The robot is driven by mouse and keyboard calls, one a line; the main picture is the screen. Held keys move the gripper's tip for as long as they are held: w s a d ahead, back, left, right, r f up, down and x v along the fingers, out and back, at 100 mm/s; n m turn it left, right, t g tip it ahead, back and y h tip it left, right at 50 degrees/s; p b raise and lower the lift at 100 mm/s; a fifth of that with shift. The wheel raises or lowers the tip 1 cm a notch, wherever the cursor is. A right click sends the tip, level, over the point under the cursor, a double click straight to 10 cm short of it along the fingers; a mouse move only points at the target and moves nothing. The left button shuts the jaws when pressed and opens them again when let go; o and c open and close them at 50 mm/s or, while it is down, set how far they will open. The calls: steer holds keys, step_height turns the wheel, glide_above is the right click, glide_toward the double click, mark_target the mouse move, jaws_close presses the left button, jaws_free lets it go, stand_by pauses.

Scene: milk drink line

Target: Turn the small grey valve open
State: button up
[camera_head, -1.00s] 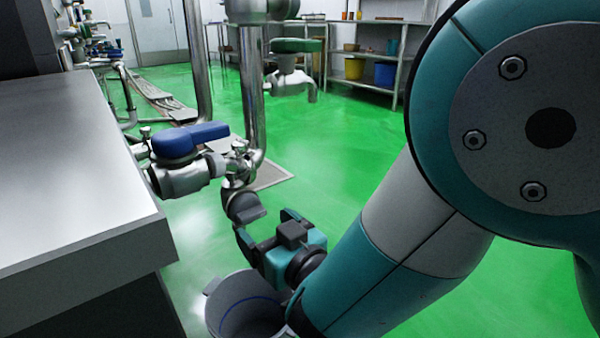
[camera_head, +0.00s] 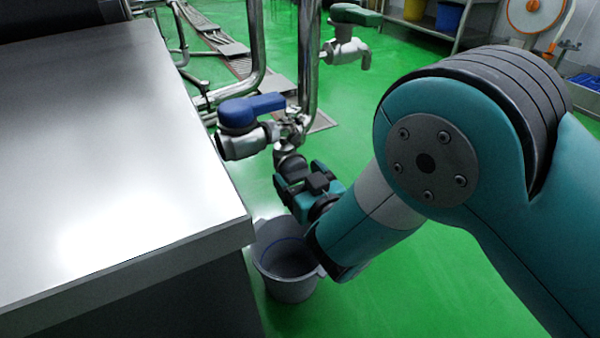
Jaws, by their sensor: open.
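The small grey valve (camera_head: 289,160) sits low on the steel pipe fitting, just below the blue-handled valve. Only part of its grey handle shows, and how far it is turned cannot be read. My gripper (camera_head: 297,174), teal and black, is right below the handle, with its fingers apart and reaching up toward it. One finger is on the left and one on the upper right. Whether they touch the handle or stand on both sides of it cannot be told.
A blue-handled valve (camera_head: 245,117) is just above left. A green-handled valve (camera_head: 347,47) is farther back. A grey bucket (camera_head: 286,273) stands below my gripper. A steel counter (camera_head: 100,160) fills the left.

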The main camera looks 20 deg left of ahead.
steer(key=c, duration=0.8)
steer(key=shift+n, duration=0.4)
steer(key=n, duration=0.3)
steer(key=shift+r+n+p, duration=0.1)
steer(key=shift+n+p, duration=0.2)
steer(key=shift+n, duration=0.1)
steer(key=n+p, duration=0.1)
steer(key=n, duration=0.3)
steer(key=shift+n, duration=0.3)
steer(key=n+p, duration=0.1)
steer(key=n, duration=0.4)
steer(key=shift+p, duration=0.4)
steer(key=shift+n+p, duration=0.65)
steer(key=shift+n, duration=1.15)
